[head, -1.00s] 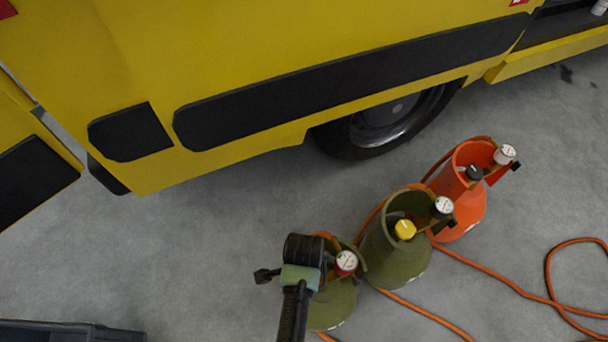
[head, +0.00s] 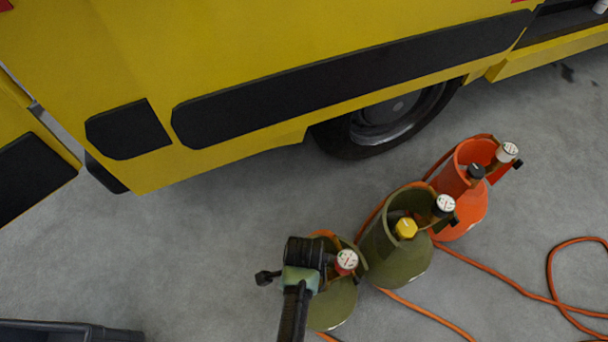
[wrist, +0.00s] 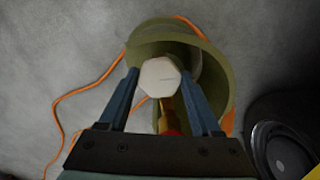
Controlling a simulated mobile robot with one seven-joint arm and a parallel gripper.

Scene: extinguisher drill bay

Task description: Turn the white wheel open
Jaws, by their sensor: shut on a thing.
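The white wheel (wrist: 160,77) shows in the wrist view as a pale faceted knob on top of a green cylinder (head: 335,302). My gripper (wrist: 160,84) has its two blue fingers on either side of the wheel, shut on it. In the head view my gripper and wrist cover the wheel, so it is hidden there. A gauge with a white face and red body (head: 346,261) sits beside my gripper on the same cylinder. A brass valve part (wrist: 168,108) shows below the wheel in the wrist view.
A second green cylinder (head: 400,262) with a yellow wheel (head: 406,228) stands to the right. Beyond it is an orange cylinder (head: 463,210) with a black wheel (head: 475,172). An orange hose (head: 505,287) lies on the floor. A yellow vehicle (head: 250,60) stands behind.

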